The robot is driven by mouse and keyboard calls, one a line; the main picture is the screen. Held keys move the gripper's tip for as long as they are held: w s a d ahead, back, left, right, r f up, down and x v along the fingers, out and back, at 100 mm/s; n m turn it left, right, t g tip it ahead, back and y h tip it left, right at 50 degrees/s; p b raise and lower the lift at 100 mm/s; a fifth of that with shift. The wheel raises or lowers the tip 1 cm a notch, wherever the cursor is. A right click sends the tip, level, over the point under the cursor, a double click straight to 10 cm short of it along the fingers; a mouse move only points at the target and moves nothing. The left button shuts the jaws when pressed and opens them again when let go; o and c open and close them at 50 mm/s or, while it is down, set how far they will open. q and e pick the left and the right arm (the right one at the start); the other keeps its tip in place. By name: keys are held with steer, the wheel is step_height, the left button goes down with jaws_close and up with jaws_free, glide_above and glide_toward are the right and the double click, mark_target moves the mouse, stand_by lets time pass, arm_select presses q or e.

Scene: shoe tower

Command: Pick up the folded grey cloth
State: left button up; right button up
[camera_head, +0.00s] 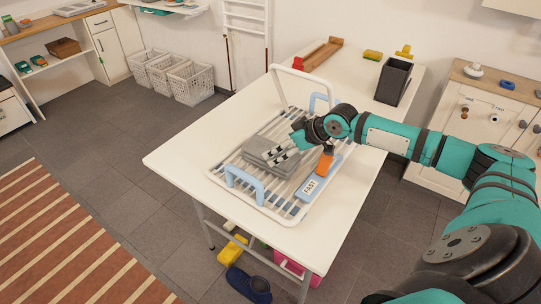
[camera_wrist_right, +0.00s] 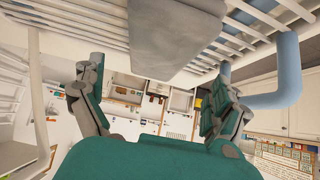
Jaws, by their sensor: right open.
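The folded grey cloth (camera_head: 258,152) lies on the slatted rack with blue handles (camera_head: 247,202) on the white table. My right gripper (camera_head: 282,152) is open and reaches in from the right at the cloth's right side. In the right wrist view the cloth (camera_wrist_right: 175,35) shows at the top, beyond the two spread fingers of the gripper (camera_wrist_right: 153,80). Nothing is held between them. I cannot tell whether a finger touches the cloth. My left gripper is not in view.
The rack's right side carries a blue strip marked FAST (camera_head: 311,188) and an orange piece (camera_head: 325,163). A white hoop (camera_head: 303,73) rises at its back. A dark box (camera_head: 393,81) and a wooden tray (camera_head: 318,55) stand farther back. The table's front left (camera_head: 185,157) is bare.

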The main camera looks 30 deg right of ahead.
steer(key=shift+w+a+f, duration=0.15)
steer(key=shift+w+f, duration=0.3)
steer(key=x, duration=0.5)
steer(key=shift+w+f+p, duration=0.1)
steer(key=shift+f+p, duration=0.05)
steer(key=shift+p, duration=0.15)
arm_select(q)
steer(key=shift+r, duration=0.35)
arm_select(e)
steer(key=shift+d, duration=0.2)
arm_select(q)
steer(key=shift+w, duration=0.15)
arm_select(e)
steer(key=c, duration=1.1)
